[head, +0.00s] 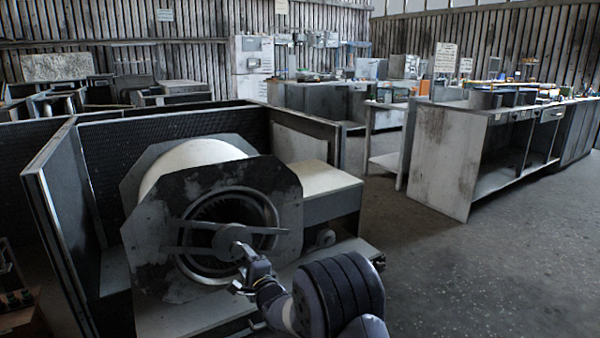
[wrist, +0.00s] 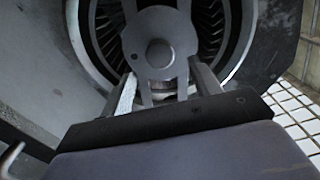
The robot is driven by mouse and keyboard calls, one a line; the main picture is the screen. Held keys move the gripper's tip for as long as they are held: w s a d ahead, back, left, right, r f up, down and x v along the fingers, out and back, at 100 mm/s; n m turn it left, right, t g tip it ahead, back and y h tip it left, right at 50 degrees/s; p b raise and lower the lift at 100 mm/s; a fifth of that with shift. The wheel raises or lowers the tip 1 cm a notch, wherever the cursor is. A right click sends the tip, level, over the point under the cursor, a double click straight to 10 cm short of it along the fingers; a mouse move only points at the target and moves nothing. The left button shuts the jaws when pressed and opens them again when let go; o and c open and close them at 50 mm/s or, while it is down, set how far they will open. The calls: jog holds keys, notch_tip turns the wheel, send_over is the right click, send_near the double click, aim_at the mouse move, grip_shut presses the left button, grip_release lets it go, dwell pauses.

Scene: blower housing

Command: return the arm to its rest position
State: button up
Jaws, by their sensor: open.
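The blower housing (head: 280,195) stands at the left centre of the head view, with dark, worn side plates and a pale drum. Its round inlet shows a ring of vanes and a central hub (head: 230,240) on a cross bar. My gripper (head: 240,267) is in front of the lower inlet, close to the hub. In the wrist view my gripper (wrist: 163,72) has its two fingers apart, with nothing held between them. The hub disc (wrist: 160,45) lies just beyond the fingers. I cannot tell whether a finger touches it.
Dark panels (head: 60,215) wall in the housing at the left and behind. A pale-topped box (head: 325,180) adjoins its right side. A worn workbench (head: 440,160) stands farther right. The concrete floor (head: 450,265) at the right front is clear.

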aim_at(237, 250)
jog(key=shift+b+x, duration=0.4)
jog(key=shift+x, duration=2.05)
